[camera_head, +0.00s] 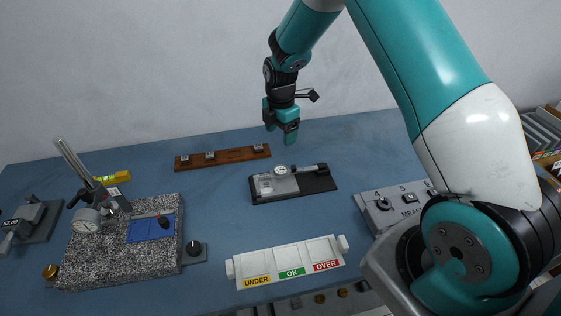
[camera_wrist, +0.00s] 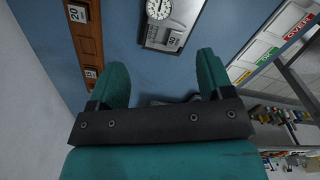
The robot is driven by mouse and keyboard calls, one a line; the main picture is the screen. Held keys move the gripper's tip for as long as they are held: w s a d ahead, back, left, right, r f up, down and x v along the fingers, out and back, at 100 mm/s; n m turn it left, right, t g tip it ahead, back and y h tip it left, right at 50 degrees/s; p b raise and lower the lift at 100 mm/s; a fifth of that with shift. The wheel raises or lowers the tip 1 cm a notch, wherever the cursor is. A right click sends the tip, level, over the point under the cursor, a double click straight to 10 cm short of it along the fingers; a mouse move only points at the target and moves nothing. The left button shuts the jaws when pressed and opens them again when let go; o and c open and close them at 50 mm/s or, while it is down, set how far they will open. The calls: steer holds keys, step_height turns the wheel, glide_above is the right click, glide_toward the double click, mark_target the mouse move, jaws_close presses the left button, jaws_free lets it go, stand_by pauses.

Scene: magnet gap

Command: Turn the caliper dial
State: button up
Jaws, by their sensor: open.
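The caliper (camera_head: 298,186) lies on a dark base plate in the middle of the table, with a round white dial (camera_head: 281,170) at its upper left. In the wrist view the dial (camera_wrist: 158,9) shows at the top edge, partly cut off, with a numbered block (camera_wrist: 174,40) beside it. My gripper (camera_head: 281,132) hangs above the back of the table, behind the caliper and apart from it. Its two teal fingers (camera_wrist: 164,75) are spread with nothing between them.
A wooden rack (camera_head: 222,158) with several small blocks lies behind the caliper. A granite plate (camera_head: 110,258) with a dial gauge (camera_head: 86,220) stands left. A white sorting tray (camera_head: 290,262) is in front, and a control box (camera_head: 385,211) is right. Blue table around the caliper is clear.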

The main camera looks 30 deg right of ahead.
mark_target(280, 169)
step_height(280, 169, down, 14)
steer(key=p, duration=0.3)
steer(key=shift+r, duration=0.15)
steer(key=c, duration=0.9)
steer(key=shift+c, duration=0.2)
steer(key=shift+m, duration=0.4)
steer(key=m+b, duration=0.2)
steer(key=b, duration=0.1)
steer(key=shift+w+f+m, duration=0.1)
steer(key=shift+f+m, duration=0.1)
steer(key=shift+m, duration=0.2)
steer(key=shift+r+m+b, duration=0.15)
steer(key=shift+m+b, duration=1.15)
steer(key=shift+m, duration=0.5)
steer(key=shift+r, duration=0.1)
